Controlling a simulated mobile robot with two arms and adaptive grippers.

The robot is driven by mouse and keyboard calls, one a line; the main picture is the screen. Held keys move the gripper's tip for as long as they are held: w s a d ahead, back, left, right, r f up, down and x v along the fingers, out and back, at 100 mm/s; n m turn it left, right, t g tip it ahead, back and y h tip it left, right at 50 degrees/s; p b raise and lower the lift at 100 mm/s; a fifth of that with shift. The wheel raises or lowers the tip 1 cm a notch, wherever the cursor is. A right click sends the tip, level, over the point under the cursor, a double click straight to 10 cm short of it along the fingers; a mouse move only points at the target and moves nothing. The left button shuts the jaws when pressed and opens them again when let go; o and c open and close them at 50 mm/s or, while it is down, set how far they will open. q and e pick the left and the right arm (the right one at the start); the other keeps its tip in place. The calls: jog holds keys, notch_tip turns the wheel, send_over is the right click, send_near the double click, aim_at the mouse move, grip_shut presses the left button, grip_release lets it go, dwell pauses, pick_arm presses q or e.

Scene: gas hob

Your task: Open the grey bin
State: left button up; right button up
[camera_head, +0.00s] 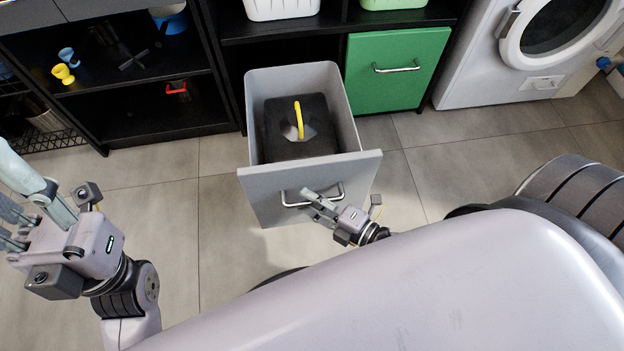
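The grey bin (310,193) is a pull-out drawer that stands well out from the black shelf unit. Its top is open, and a dark insert with a yellow curved piece (298,120) shows inside. A metal bar handle (296,204) is on its front.
A closed green bin (395,72) with a handle sits right of the grey one. A washing machine (545,50) stands at the right. Black shelves (160,110) with small cups are at the left. Tiled floor (165,230) is clear around the grey bin.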

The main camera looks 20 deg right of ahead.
jog(key=shift+s+d, duration=0.1)
jog(key=shift+s, duration=0.05)
jog(key=v, duration=1.1)
jog(key=shift+s, duration=0.35)
jog(key=shift+d, duration=0.1)
